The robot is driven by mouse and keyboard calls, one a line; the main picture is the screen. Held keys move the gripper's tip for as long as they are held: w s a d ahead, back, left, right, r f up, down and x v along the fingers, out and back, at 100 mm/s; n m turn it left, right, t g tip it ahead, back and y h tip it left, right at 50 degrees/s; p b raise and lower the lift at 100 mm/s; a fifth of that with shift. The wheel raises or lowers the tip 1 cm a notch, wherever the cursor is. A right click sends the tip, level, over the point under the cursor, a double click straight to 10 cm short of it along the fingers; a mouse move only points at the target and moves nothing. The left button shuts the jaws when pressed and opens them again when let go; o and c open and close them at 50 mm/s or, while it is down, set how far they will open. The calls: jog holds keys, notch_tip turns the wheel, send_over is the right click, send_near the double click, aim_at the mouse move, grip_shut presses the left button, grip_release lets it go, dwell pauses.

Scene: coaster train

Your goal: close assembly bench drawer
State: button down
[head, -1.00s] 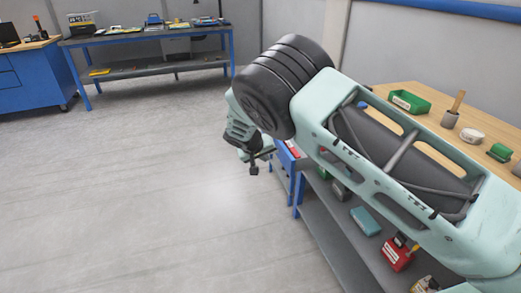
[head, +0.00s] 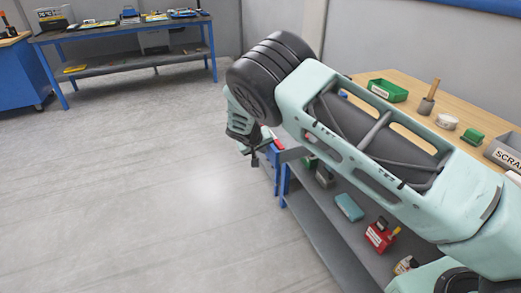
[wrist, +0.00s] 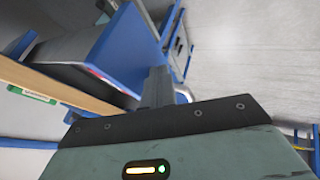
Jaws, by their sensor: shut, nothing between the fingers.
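The assembly bench (head: 405,112) has a wooden top and blue legs, on the right in the head view. In the wrist view the blue drawer front (wrist: 132,45) and grey drawer body stand beyond the fingers, with something red at the edge. My gripper (head: 255,160) is shut and empty, pointing down just left of the drawer front. In the wrist view its fingers (wrist: 157,85) overlap the blue front; I cannot tell whether they touch it.
A green bin (head: 387,90), a mallet, a green block and a grey SCRAP bin (head: 506,151) stand on the bench. The lower shelf holds a teal box (head: 349,207) and a red item (head: 380,235). Another bench (head: 125,30) stands at the back left. The floor between is clear.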

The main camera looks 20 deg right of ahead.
jog(key=w+d+b, duration=0.1)
jog(key=d, duration=0.6)
jog(key=w+d+b, duration=0.1)
jog(key=d+b, duration=0.1)
jog(key=d, duration=0.5)
jog(key=d+b, duration=0.1)
jog(key=d, duration=0.6)
jog(key=shift+w, duration=0.4)
jog(key=shift+a+b, duration=0.15)
jog(key=shift+b, duration=0.15)
